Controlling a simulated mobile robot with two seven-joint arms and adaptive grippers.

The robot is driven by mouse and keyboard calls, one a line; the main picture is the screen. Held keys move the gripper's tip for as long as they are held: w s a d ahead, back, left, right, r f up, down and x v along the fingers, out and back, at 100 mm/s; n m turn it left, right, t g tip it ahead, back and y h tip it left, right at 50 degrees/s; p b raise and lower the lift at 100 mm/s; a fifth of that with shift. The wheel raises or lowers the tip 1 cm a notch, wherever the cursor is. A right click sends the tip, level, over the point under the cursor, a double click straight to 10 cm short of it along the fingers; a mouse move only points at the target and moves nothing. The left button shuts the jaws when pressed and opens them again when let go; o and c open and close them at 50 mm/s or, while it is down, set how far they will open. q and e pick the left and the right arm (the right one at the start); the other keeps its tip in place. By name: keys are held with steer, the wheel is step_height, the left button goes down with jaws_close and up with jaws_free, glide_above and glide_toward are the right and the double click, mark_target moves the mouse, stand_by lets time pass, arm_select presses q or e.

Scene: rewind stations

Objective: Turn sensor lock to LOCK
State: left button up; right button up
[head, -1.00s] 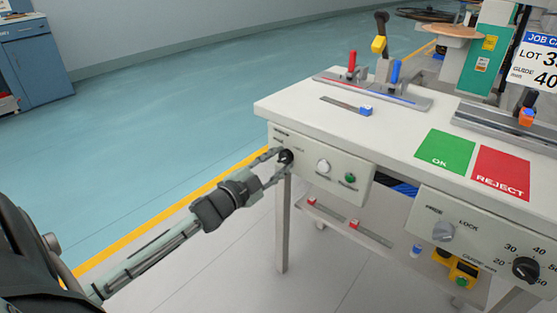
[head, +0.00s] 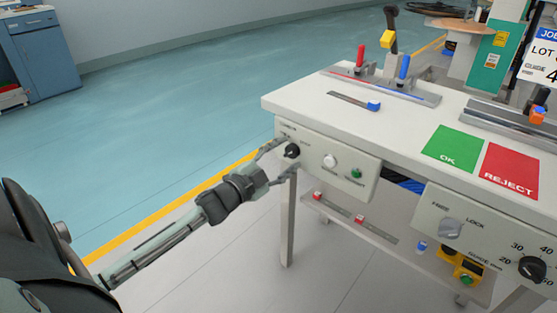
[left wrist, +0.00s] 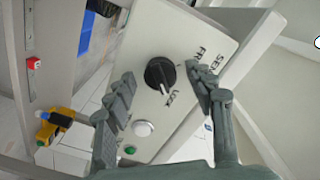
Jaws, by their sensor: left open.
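The sensor lock is a black knob (head: 292,150) at the left end of the pale front panel (head: 312,172). It also shows in the left wrist view (left wrist: 159,73), where its white mark points toward the LOCK lettering; the FREE lettering is partly hidden by a finger. My left gripper (head: 286,157) is open in front of the panel. In the left wrist view my left gripper's fingers (left wrist: 162,78) stand on either side of the knob, with gaps between them and it. My right gripper is not in view.
A white button (head: 330,161) and a green button (head: 356,173) sit right of the knob. Another panel to the right has a grey FREE/LOCK knob (head: 450,228) and a black dial (head: 532,270). The white tabletop (head: 300,103) overhangs the panel.

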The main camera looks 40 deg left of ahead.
arm_select(q)
steer(key=s, duration=1.1)
steer(key=shift+s+a, duration=0.4)
steer(key=shift+a, duration=0.05)
steer(key=s+d+f+n+g+y, duration=0.1)
steer(key=s+f+n+g, duration=0.15)
steer(key=f, duration=0.35)
steer(key=s+d+f+n+g+y+p, duration=0.1)
steer(key=f+n+g+y, duration=0.15)
steer(key=f, duration=0.35)
steer(key=s+d+f+n+g+y, duration=0.1)
steer(key=s+f+n+g, duration=0.15)
steer(key=f, duration=0.25)
steer(key=s+d+f+n+g+h+p, duration=0.1)
steer(key=s+d+f+n+g, duration=0.1)
steer(key=s+d+f+g, duration=0.5)
steer(key=shift+s+d+f, duration=0.5)
steer(key=shift+s+d, duration=0.3)
steer(key=shift+s, duration=0.45)
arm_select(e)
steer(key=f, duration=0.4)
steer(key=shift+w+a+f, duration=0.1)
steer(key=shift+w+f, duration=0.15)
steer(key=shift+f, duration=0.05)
arm_select(q)
steer(key=shift+g+h, duration=0.25)
